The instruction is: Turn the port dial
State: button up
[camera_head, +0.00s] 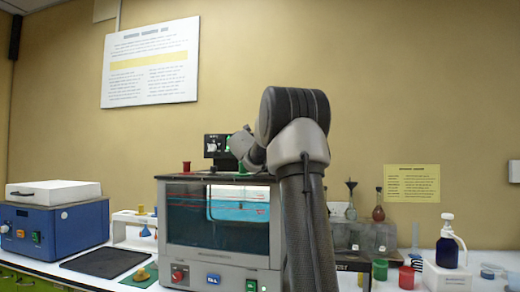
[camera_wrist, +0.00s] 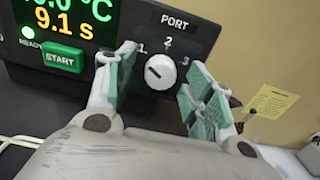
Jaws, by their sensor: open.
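The port dial (camera_wrist: 161,72) is a round white knob on a black instrument panel, under the word PORT with the marks 1, 2 and 3 around it. A short dark line on the knob slants up and left, roughly toward 1. My gripper (camera_wrist: 163,80) is open in the wrist view, with one green-padded finger on each side of the dial; I cannot tell whether either touches it. In the head view, the small black instrument (camera_head: 213,146) stands on top of a grey cabinet, with my gripper (camera_head: 238,145) at its right side. The dial is hidden there.
The panel has a lit display (camera_wrist: 65,18) and a green START button (camera_wrist: 62,57) left of the dial. The grey cabinet (camera_head: 219,261) carries a red cup (camera_head: 186,167) on top. A blue device (camera_head: 57,230) stands left; glassware and a dispenser bottle (camera_head: 447,248) stand right.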

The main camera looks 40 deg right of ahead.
jog(key=shift+w+d, duration=0.25)
jog(key=shift+d, duration=0.1)
jog(key=c, duration=1)
jog(key=shift+c, duration=0.2)
jog(key=shift+m, duration=0.3)
jog(key=shift+f+m, duration=0.1)
jog(key=shift+m, duration=11.7)
